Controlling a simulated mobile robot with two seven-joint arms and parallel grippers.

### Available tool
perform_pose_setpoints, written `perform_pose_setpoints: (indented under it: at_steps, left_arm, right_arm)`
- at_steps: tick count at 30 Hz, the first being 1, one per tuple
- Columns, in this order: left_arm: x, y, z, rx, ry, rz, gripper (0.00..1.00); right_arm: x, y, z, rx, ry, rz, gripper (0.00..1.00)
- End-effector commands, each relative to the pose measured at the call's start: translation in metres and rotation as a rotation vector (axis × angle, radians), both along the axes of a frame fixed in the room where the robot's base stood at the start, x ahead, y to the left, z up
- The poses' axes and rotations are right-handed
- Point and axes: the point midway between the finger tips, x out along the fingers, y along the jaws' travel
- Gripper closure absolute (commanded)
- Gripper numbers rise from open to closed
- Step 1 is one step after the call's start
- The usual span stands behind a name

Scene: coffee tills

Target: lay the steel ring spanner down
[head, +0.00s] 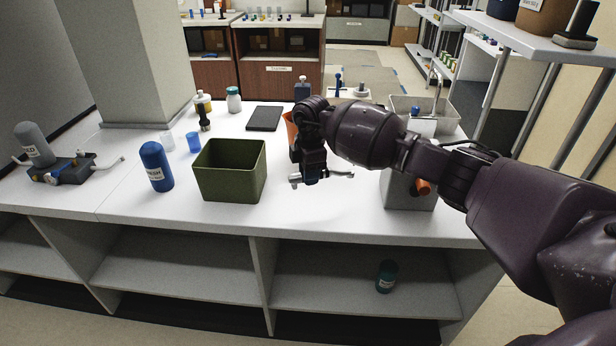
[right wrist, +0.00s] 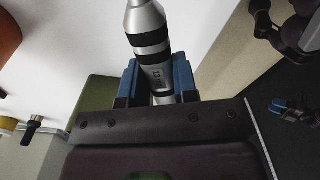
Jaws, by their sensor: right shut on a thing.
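My right gripper (head: 313,180) is over the front part of the white counter (head: 300,214), pointing down and shut on the steel ring spanner (head: 341,175). The spanner lies roughly level across the fingers, its silver ends showing on both sides. In the right wrist view, the blue fingers (right wrist: 158,82) clamp its silver, black-banded shaft (right wrist: 149,40); the ring end is not clear there. Whether the spanner touches the counter, I cannot tell. My left gripper (right wrist: 290,110) seems to show small and dark at the right of the right wrist view; its opening is unclear.
A green bin (head: 232,186) stands left of the gripper, with a blue bottle (head: 156,166) beyond it. A grey box (head: 405,192) stands right. A dark tablet-like slab (head: 265,118) and an orange object (head: 291,126) are behind. Bare counter lies between bin and grey box.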

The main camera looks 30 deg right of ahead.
Motion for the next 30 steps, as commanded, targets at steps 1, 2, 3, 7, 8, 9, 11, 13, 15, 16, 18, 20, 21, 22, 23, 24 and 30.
perform_pose_setpoints:
  at_steps: [1,2,3,7,8,9,11,13,15,16,18,20,21,22,23,24,30]
  left_arm:
    - [-0.001,0.000,-0.003,0.000,0.004,0.000,0.57]
    - [-0.001,0.000,-0.004,0.000,0.005,0.000,0.57]
    - [-0.001,0.000,-0.004,0.000,0.006,0.000,0.57]
    - [-0.002,0.000,-0.005,0.000,0.009,0.000,0.57]
    - [-0.002,0.000,-0.005,0.000,0.009,0.000,0.57]
    - [-0.003,0.000,-0.006,0.000,0.010,0.000,0.57]
    - [-0.003,0.000,-0.006,0.001,0.011,0.001,0.57]
    - [-0.004,0.001,-0.006,0.001,0.013,0.001,0.57]
    - [-0.005,0.001,-0.006,0.000,0.014,0.002,0.57]
    - [-0.006,0.001,-0.006,0.001,0.015,0.003,0.57]
    - [-0.006,0.001,-0.006,0.001,0.015,0.003,0.57]
    - [-0.006,0.001,-0.004,0.001,0.013,0.003,0.57]
    - [-0.006,0.001,-0.002,0.001,0.010,0.003,0.57]
    - [-0.005,0.001,0.000,0.001,0.008,0.004,0.57]
    - [-0.007,0.002,-0.001,0.001,0.010,0.004,0.57]
    - [-0.008,0.002,-0.004,0.001,0.013,0.005,0.57]
    - [-0.011,0.002,-0.010,0.001,0.026,0.005,0.57]
  right_arm:
    - [0.001,-0.001,-0.005,0.001,0.001,-0.043,1.00]
    - [0.002,-0.001,-0.006,0.002,0.000,-0.066,1.00]
    - [0.002,-0.002,-0.007,0.002,0.000,-0.091,1.00]
    - [0.003,-0.003,-0.008,0.003,-0.002,-0.132,1.00]
    - [0.003,-0.003,-0.008,0.002,-0.002,-0.135,1.00]
    - [0.003,-0.003,-0.007,0.002,-0.002,-0.137,1.00]
    - [0.003,-0.003,-0.007,0.002,-0.002,-0.137,1.00]
    - [0.003,-0.003,-0.007,0.001,-0.002,-0.136,1.00]
    - [0.003,-0.003,-0.007,0.001,-0.002,-0.136,1.00]
    - [0.003,-0.003,-0.007,0.001,-0.002,-0.136,1.00]
    - [0.003,-0.002,-0.006,0.002,-0.003,-0.135,1.00]
    - [0.003,-0.002,-0.005,0.002,-0.003,-0.135,1.00]
    - [0.004,-0.001,-0.004,0.002,-0.004,-0.135,1.00]
    - [0.004,0.000,-0.004,0.002,-0.004,-0.136,1.00]
    - [0.004,0.000,-0.005,0.001,-0.004,-0.135,1.00]
    - [0.004,0.000,-0.010,0.001,-0.002,-0.135,1.00]
    - [0.003,0.000,-0.027,0.002,0.001,-0.135,1.00]
